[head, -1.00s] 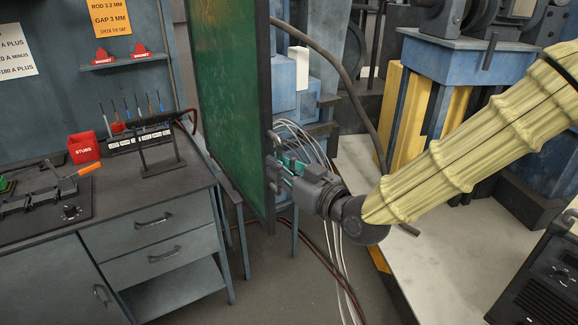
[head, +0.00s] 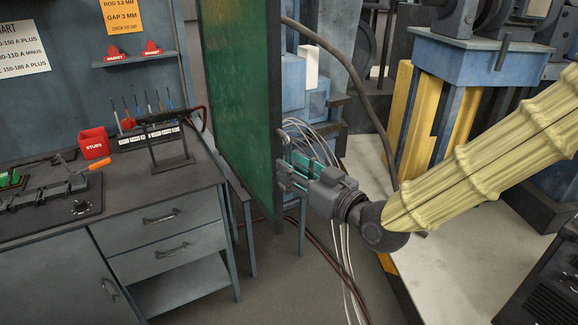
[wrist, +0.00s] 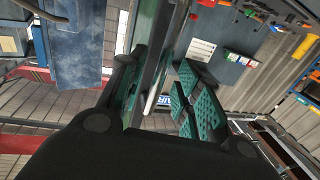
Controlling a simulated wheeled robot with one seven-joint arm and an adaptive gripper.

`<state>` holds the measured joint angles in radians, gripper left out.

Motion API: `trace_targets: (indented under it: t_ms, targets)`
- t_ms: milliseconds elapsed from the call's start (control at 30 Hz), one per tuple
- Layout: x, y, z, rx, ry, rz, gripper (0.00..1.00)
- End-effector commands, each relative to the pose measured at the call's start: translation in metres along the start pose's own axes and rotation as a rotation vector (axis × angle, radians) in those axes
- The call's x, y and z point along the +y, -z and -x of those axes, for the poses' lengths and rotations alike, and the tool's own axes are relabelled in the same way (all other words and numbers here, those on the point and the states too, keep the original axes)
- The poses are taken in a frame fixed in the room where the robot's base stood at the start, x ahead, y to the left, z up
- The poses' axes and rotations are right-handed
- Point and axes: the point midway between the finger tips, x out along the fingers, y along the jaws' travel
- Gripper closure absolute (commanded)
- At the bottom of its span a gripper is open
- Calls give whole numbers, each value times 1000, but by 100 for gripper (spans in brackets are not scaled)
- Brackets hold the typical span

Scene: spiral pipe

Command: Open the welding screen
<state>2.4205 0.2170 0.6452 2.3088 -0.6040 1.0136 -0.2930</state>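The welding screen (head: 240,100) is a tall green panel in a dark frame, standing right of the workbench in the head view. A dark handle (head: 286,146) shows at its right edge. My gripper (head: 294,172), with green-padded fingers, is at this edge, beside the handle. In the wrist view my gripper (wrist: 162,95) has its fingers spread apart. A thin upright bar (wrist: 155,88), seemingly the handle or screen edge, lies between the pads. A gap shows beside it, and I cannot tell whether either finger touches it.
A grey workbench (head: 125,185) with drawers stands left of the screen, carrying a red stubs box (head: 93,143) and a rod rack (head: 165,140). Pale cables (head: 343,240) hang behind my gripper. A blue and yellow machine stand (head: 455,85) is at right. Some floor is clear below.

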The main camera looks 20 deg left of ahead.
Motion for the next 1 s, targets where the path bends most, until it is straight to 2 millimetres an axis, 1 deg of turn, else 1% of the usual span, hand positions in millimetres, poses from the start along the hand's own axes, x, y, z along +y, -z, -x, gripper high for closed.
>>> trace_targets:
  t_ms: [33, 300, 400, 500, 600, 700, 1000]
  targets:
    - [0, 0, 10, 0, -2, -2, 66]
    - [0, 0, 60, 0, -1, -2, 66]
    - [0, 0, 75, 0, -2, -3, 66]
    - [1, 0, 87, 1, -2, -1, 66]
    - [0, 0, 95, 0, -1, -1, 66]
    - [0, 0, 99, 1, -1, -1, 66]
    - [0, 0, 100, 0, 0, -1, 66]
